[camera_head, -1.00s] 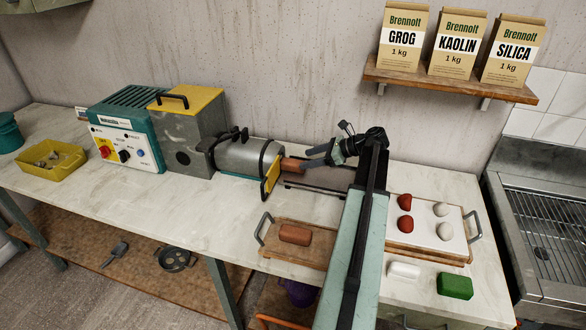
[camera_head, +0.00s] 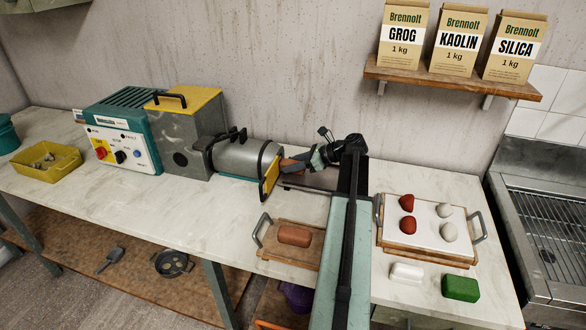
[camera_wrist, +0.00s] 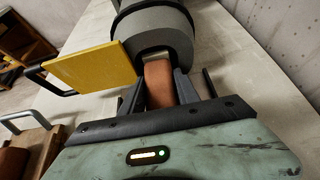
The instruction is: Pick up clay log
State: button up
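An orange-brown clay log (camera_head: 291,166) sticks out of the round mouth of the grey extruder barrel (camera_head: 245,158). In the wrist view the log (camera_wrist: 159,82) runs from the dark mouth back between my fingers. My gripper (camera_head: 294,164) is at the mouth, its dark fingers on either side of the log. In the wrist view the gripper (camera_wrist: 160,84) looks open around it, with the fingers close to its sides; contact is not clear. The log's far end is hidden inside the mouth.
A yellow plate (camera_wrist: 95,67) stands beside the mouth, left of my fingers in the wrist view. A wooden tray (camera_head: 272,248) holds another clay block (camera_head: 295,235). A white-topped board (camera_head: 428,220) carries red and pale lumps. White and green blocks (camera_head: 460,287) lie in front of it.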

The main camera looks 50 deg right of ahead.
grip_shut()
jog(key=r+p, duration=0.7)
jog(key=shift+s+d+r+p, duration=0.1)
jog(key=shift+s+r+p, duration=0.1)
jog(key=shift+r+p, duration=0.2)
jog(key=s+d+r+p, duration=0.1)
jog(key=s+d, duration=0.3)
jog(key=s, duration=0.4)
jog(key=s+d+r+p, duration=0.2)
jog(key=s+d, duration=0.3)
jog(key=s, duration=0.4)
jog(key=shift+s, duration=0.15)
